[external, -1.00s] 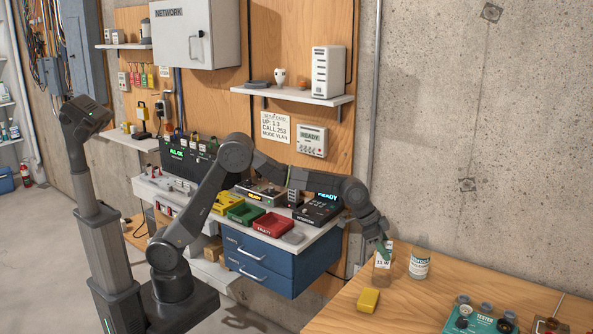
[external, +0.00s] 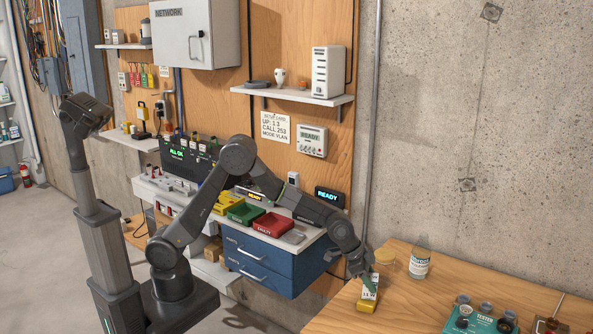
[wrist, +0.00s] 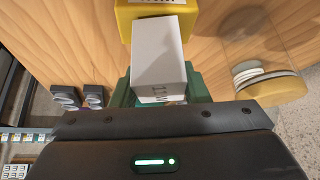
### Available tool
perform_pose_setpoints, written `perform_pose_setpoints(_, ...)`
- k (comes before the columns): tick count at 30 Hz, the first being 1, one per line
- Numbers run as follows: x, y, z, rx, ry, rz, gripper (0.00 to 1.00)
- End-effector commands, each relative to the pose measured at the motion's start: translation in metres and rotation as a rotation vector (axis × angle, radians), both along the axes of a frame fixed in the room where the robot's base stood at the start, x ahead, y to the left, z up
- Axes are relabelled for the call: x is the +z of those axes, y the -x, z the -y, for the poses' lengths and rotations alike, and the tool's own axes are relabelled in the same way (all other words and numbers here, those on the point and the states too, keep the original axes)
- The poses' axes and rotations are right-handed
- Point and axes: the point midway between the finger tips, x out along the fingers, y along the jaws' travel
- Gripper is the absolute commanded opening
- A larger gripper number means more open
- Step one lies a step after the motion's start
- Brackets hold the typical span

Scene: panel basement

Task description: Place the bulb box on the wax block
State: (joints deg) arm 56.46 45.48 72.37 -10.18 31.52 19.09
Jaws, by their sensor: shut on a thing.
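The bulb box (external: 371,284) is a small white box with dark print. My gripper (external: 362,283) is shut on it with green fingers and holds it upright. The wax block (external: 366,306) is a yellow block on the wooden table. In the external view the box stands over the block, its lower end meeting the block's top in the picture. I cannot tell whether they touch. In the wrist view the white box (wrist: 160,62) covers part of the yellow block (wrist: 152,13), and my gripper's green fingers (wrist: 158,94) show on both sides of it.
A teal tray (external: 480,322) with several jars is at the right. The wooden table (external: 425,300) is bare between.

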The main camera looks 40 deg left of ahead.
Motion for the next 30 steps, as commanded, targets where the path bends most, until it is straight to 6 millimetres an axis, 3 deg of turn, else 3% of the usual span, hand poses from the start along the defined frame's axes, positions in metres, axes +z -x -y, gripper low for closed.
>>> perform_pose_setpoints(11, -0.007, 0.0, 0.0, 0.0, 0.001, 0.0, 0.19)
perform_pose_setpoints(12, -0.006, 0.0, 0.0, 0.0, 0.002, 0.001, 0.47)
perform_pose_setpoints(15, -0.005, 0.0, 0.0, 0.0, 0.001, 0.0, 0.63)
perform_pose_setpoints(24, -0.004, 0.0, 0.0, 0.0, 0.001, 0.0, 0.63)
perform_pose_setpoints(30, 0.011, 0.003, -0.007, 0.0, 0.003, 0.003, 0.63)
